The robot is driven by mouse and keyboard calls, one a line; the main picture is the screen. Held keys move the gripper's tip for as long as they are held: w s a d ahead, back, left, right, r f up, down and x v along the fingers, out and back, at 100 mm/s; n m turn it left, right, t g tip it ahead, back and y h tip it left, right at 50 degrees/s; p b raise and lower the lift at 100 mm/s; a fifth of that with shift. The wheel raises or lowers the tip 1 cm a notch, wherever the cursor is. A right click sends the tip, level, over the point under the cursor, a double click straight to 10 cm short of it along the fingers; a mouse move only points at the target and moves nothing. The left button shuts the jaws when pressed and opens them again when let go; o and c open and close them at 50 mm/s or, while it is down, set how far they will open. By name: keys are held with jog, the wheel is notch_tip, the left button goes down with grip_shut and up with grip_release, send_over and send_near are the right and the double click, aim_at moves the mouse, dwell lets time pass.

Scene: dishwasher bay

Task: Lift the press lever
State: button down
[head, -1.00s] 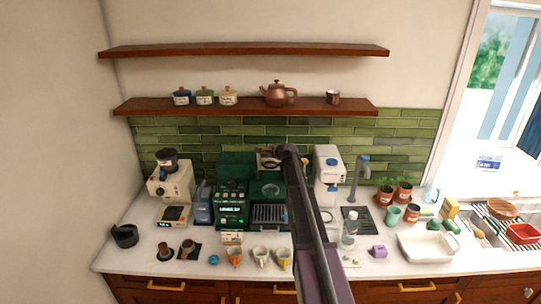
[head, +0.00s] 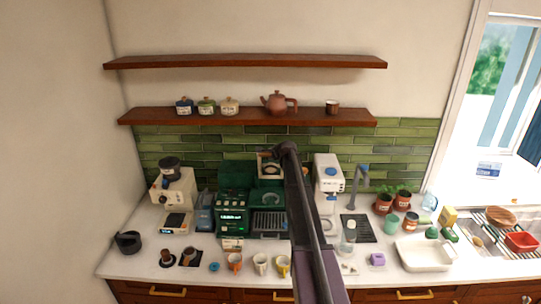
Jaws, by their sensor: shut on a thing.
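My arm reaches up from the bottom to the back of the counter, right of the green espresso machine (head: 233,200). My gripper (head: 266,153) is at its far end, small and dark, over a cream-framed press (head: 270,171) behind the machine's drip tray side. It is shut on what looks like the press lever; the lever is too small and covered to make out, and the fingertips are not clear. My arm hides part of the area right of the press.
A white machine (head: 328,178) stands close right of my arm. A cream grinder (head: 174,187) is at the left. Mugs (head: 261,264) line the front edge. A wooden shelf (head: 245,116) with jars and a teapot hangs above.

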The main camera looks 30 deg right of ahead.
jog(key=shift+w+d+r, duration=0.1)
jog(key=shift+w+r, duration=0.1)
jog(key=shift+w, duration=0.1)
jog(key=shift+c, duration=1.9)
grip_release()
jog(key=shift+f, duration=0.1)
jog(key=shift+s, duration=0.15)
